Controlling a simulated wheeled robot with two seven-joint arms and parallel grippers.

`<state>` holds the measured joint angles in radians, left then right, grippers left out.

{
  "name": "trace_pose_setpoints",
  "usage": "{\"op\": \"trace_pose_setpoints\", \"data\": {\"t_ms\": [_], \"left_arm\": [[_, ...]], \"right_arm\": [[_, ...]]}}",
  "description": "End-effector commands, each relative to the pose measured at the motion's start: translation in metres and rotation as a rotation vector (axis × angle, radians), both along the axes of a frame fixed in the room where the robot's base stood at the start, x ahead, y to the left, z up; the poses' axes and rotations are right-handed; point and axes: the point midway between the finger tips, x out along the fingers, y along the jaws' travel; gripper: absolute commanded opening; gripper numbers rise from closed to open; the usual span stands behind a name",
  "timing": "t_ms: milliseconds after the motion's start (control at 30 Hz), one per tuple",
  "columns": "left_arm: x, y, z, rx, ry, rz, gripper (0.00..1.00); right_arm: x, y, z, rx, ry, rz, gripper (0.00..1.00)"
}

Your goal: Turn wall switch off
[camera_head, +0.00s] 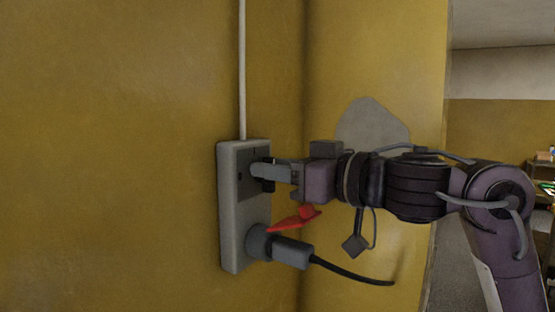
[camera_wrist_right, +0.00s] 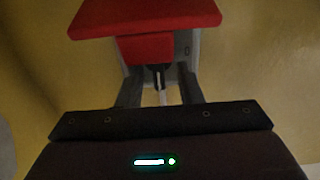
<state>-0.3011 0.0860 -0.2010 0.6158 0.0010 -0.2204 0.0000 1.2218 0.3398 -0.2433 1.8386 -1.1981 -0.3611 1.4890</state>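The wall switch box (camera_head: 232,235) is a tall light-grey plate on the yellow wall, with a darker upper face and a grey plug in its lower part. My right gripper (camera_head: 263,172) reaches in from the right, its fingertips at the upper part of the box. In the right wrist view, the fingers (camera_wrist_right: 160,88) stand apart, with a small dark part of the box showing between them. The fingers hide much of the switch, so its position and any contact are unclear. The box's grey edge (camera_wrist_right: 193,60) shows behind. My left gripper is not in view.
A grey plug (camera_head: 291,252) with a black cable sticks out below my gripper. A red angular piece (camera_head: 293,219) lies between them and shows large in the right wrist view (camera_wrist_right: 145,15). A white conduit (camera_head: 242,70) rises from the box. The wall to the left is clear.

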Motion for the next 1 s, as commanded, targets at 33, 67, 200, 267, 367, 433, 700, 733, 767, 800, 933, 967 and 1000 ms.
{"op": "trace_pose_setpoints", "data": {"t_ms": [33, 67, 200, 267, 367, 433, 700, 733, 767, 800, 933, 967, 1000], "left_arm": [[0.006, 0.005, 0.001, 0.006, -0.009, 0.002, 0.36], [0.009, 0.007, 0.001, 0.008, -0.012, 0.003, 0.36], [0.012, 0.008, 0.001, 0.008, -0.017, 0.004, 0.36], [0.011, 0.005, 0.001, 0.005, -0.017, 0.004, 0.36], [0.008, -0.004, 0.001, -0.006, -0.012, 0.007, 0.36], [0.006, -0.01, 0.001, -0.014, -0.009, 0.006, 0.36], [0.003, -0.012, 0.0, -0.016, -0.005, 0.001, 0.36], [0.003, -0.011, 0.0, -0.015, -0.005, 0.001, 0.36], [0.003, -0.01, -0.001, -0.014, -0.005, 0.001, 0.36], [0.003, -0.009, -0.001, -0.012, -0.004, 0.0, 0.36], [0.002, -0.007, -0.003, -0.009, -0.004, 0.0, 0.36], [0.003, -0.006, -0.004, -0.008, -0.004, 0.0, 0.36], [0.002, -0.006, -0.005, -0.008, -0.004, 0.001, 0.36]], "right_arm": [[0.0, 0.0, 0.0, 0.0, 0.0, -0.001, 0.33], [0.001, 0.0, 0.0, 0.0, 0.0, -0.001, 0.33], [0.0, 0.0, 0.0, 0.001, -0.001, -0.001, 0.33], [0.0, 0.0, 0.0, 0.001, -0.001, -0.001, 0.25], [0.0, 0.0, 0.0, 0.001, -0.001, -0.001, 0.12], [0.0, 0.0, 0.0, 0.001, -0.001, -0.001, 0.03], [0.0, 0.0, 0.0, -0.003, -0.005, -0.001, 0.0], [0.0, 0.0, 0.0, -0.005, -0.009, -0.001, 0.0], [0.0, 0.0, 0.0, -0.008, -0.013, -0.002, 0.0], [0.0, 0.0, 0.0, -0.014, -0.021, -0.002, 0.0], [0.0, 0.0, 0.0, -0.042, -0.061, -0.003, 0.0], [-0.001, 0.0, 0.0, -0.051, -0.074, -0.002, 0.0], [-0.001, 0.001, -0.001, -0.065, -0.093, -0.002, 0.0]]}}
